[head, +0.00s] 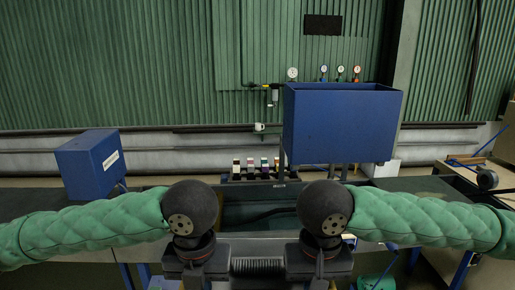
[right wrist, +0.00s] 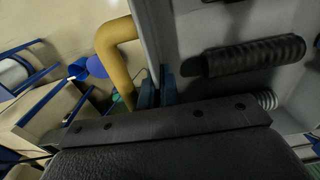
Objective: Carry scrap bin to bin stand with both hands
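A dark grey-green open bin (head: 262,196), which looks like the scrap bin, shows between my two arms in the head view, with a dark hose-like piece inside. My left arm and right arm come in from the sides and end in dark round joints. The left gripper (head: 197,262) and right gripper (head: 318,262) are dark shapes low in the picture; their fingertips are hidden. In the right wrist view, bluish fingers (right wrist: 156,90) stand close together beside a grey wall and a bent yellow bar (right wrist: 113,42). I cannot tell whether they hold either. No bin stand is clearly recognisable.
A large blue tank (head: 340,122) stands on legs behind the bench (head: 410,184). A smaller blue box (head: 90,163) stands at the left. Several small coloured items (head: 257,168) sit at the back. A table (head: 475,172) with a dark roll is at the right.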

